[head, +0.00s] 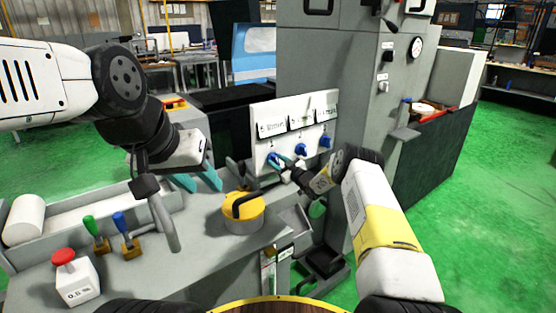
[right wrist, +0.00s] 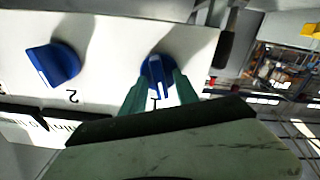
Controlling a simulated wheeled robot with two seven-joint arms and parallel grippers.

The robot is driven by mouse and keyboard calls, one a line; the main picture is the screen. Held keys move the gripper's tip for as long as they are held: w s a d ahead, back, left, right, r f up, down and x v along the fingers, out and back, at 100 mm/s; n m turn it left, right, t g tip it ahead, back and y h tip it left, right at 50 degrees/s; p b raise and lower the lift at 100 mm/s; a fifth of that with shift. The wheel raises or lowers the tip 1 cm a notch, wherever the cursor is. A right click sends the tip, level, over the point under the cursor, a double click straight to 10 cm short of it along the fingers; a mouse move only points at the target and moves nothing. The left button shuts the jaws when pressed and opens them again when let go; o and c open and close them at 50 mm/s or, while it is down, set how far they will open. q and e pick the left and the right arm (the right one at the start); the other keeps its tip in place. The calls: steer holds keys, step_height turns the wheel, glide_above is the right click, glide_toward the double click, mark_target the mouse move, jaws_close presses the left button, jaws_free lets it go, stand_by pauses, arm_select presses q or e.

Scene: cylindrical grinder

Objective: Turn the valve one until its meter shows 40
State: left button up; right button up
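A white panel (head: 262,110) with three blue valve knobs stands on the machine in the head view. Valve one (head: 272,159) is the leftmost knob there; in the right wrist view it is the knob (right wrist: 155,70) above a partly covered "1". My right gripper (head: 283,162) is at valve one, with its teal fingers (right wrist: 160,88) apart on either side of the knob's lower part; firm contact is not visible. The meter label (head: 271,129) above valve one has text too small to read. My left gripper (head: 197,181) is open and empty over the bench, left of the panel.
Valve two (head: 300,149) and a third knob (head: 325,142) sit close to the right. A yellow-topped round part (head: 243,211), green and blue levers (head: 120,222) and a red button box (head: 77,280) stand on the bench below. Green floor lies at right.

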steer(key=shift+c, duration=0.5)
jaws_close()
steer(key=shift+n, duration=0.3)
steer(key=n, duration=0.4)
steer(key=shift+s+a+f+n, duration=0.1)
steer(key=shift+a+n, duration=0.05)
steer(key=shift+n, duration=0.25)
steer(key=n, duration=0.4)
steer(key=shift+f+n, duration=0.15)
steer(key=shift+n, duration=0.15)
steer(key=n, duration=0.6)
steer(key=shift+f, duration=0.15)
steer(key=n, duration=0.6)
steer(key=shift+f, duration=0.15)
